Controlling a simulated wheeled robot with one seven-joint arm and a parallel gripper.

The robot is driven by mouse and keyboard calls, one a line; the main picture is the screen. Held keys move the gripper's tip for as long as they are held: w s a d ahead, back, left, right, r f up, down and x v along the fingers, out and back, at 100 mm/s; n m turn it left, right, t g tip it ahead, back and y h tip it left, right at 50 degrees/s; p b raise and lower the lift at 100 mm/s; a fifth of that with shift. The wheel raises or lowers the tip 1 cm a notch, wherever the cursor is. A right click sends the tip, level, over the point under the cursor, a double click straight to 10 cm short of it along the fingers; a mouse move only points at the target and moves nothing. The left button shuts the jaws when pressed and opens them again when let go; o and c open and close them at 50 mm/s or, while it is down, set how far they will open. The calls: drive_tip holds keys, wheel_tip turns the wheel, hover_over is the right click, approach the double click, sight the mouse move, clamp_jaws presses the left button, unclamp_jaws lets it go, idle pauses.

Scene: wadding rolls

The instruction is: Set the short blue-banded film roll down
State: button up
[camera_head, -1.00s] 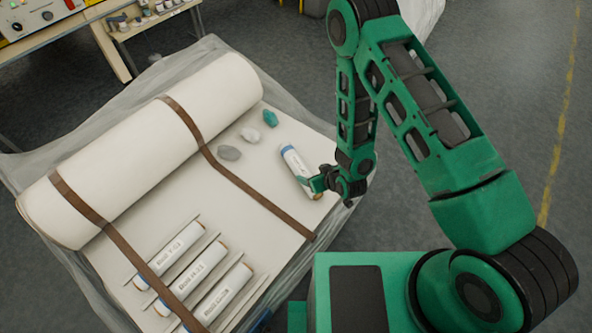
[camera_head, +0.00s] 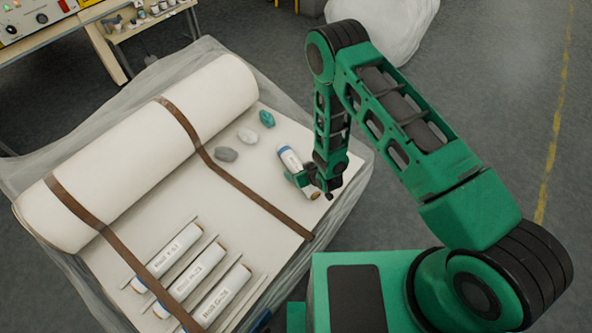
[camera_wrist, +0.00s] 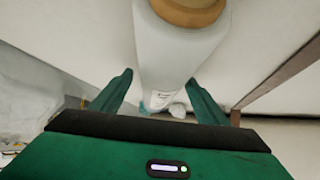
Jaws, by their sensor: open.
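The short film roll (camera_head: 289,157), white with a blue band at its far end, lies on the pale wadding sheet at the right side of the bale. Its tan lower end shows past my gripper. My gripper (camera_head: 303,181) is at the roll's near half and hides part of it. In the wrist view the roll (camera_wrist: 182,55) lies between my two open fingers (camera_wrist: 160,95), with visible gaps on both sides.
Several labelled rolls (camera_head: 190,272) lie between thin dividers at the front left. A large wadding roll (camera_head: 140,145) lies behind, with brown straps (camera_head: 245,188) across. Grey (camera_head: 226,154), white (camera_head: 248,135) and teal (camera_head: 267,118) lumps sit beyond the film roll.

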drive_tip(key=c, duration=1.7)
drive_tip(key=shift+o, duration=0.2)
drive_tip(key=shift+r, duration=0.15)
